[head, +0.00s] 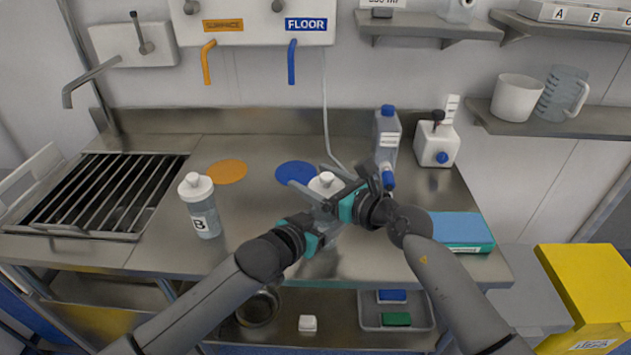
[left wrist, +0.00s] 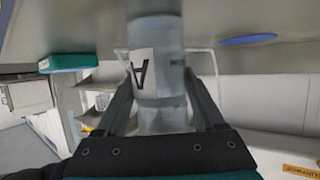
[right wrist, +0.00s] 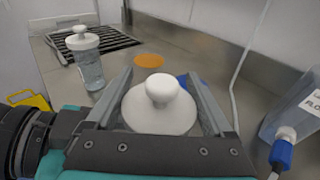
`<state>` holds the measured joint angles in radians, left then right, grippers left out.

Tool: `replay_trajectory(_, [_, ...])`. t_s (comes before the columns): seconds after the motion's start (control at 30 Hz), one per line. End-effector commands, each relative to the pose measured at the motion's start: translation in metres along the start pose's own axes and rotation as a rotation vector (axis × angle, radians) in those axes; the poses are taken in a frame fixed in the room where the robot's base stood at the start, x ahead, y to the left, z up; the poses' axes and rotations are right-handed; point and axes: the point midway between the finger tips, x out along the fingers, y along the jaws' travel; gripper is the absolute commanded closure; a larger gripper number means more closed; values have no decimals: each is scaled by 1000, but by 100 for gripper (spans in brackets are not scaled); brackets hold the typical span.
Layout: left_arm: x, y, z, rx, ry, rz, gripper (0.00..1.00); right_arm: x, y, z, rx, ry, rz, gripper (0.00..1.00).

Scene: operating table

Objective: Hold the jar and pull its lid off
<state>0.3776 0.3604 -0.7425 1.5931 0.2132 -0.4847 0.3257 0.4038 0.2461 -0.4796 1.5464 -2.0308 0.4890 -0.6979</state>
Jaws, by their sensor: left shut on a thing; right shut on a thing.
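The jar marked A (left wrist: 146,75) is clear with a white label, which appears upside down in the left wrist view. My left gripper (left wrist: 160,65) is shut around the jar's body, one finger on each side. The white knobbed lid (right wrist: 158,105) is between the fingers of my right gripper (right wrist: 160,82), which is shut on it. In the head view the lid (head: 323,182) shows just above the crossing grippers, with my left gripper (head: 322,222) below my right gripper (head: 328,202). The grippers mostly hide the jar there. I cannot tell whether the lid still touches the jar.
A second lidded jar marked B (head: 202,212) stands to the left, near the sink grating (head: 95,195). Orange (head: 227,171) and blue (head: 295,173) discs lie behind. A blue-capped bottle (head: 386,140) and a blue-teal box (head: 460,232) are to the right.

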Motion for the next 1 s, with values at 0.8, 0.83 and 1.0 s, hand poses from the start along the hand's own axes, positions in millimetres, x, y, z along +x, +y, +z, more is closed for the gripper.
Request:
replay_trajectory(0.8, [0, 0, 1, 0, -3, -1, 100, -6, 0, 40, 0, -1, 0, 81])
replay_trajectory(0.83, [0, 0, 1, 0, -3, -1, 100, -6, 0, 40, 0, -1, 0, 81])
replay_trajectory(1.0, [0, 0, 1, 0, -2, -1, 15, -6, 0, 40, 0, -1, 0, 81])
